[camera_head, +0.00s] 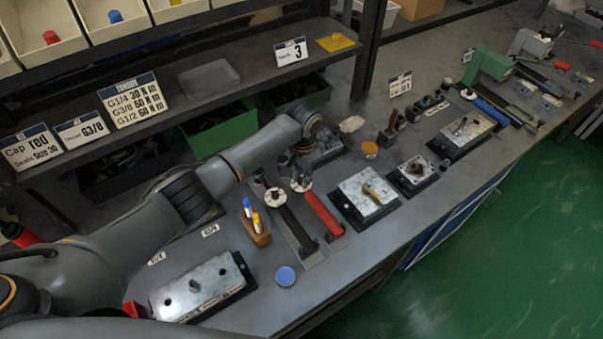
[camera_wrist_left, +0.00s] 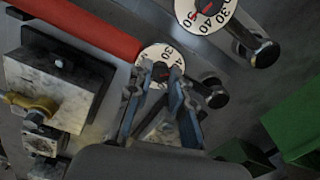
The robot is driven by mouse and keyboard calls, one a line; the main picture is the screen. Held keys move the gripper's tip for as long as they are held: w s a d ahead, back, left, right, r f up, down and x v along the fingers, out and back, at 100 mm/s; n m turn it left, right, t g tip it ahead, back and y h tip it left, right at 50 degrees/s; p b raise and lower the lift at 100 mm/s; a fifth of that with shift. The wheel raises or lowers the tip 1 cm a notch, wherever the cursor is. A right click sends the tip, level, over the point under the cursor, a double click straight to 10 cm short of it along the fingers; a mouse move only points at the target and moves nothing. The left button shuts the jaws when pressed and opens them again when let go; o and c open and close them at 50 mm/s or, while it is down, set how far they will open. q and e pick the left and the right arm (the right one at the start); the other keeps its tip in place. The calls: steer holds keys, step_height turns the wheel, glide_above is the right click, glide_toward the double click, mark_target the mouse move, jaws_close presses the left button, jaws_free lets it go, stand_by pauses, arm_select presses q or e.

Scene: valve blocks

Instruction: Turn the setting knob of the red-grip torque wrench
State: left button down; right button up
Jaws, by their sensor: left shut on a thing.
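The red-grip torque wrench (camera_head: 322,212) lies on the bench beside a black-grip wrench (camera_head: 293,224). Its red grip also shows in the left wrist view (camera_wrist_left: 85,26), with its white numbered dial (camera_wrist_left: 157,52) at the grip's end. My left gripper (camera_head: 301,172) reaches down over that dial. In the left wrist view its fingers (camera_wrist_left: 158,76) are shut on the setting knob, which they mostly hide. The black-grip wrench's dial (camera_wrist_left: 205,12) is at the top of that view, apart from my fingers. My right gripper is not in view.
A larger metal block (camera_head: 200,287) is at front left. A shelf with signs (camera_head: 135,100) and a green bin (camera_head: 208,138) are behind.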

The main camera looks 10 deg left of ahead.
arm_select(q)
steer(key=m, duration=0.4)
steer(key=shift+m+p, duration=0.3)
steer(key=shift+p, duration=0.05)
steer(key=shift+m, duration=1.9)
steer(key=c, duration=1.2)
jaws_free()
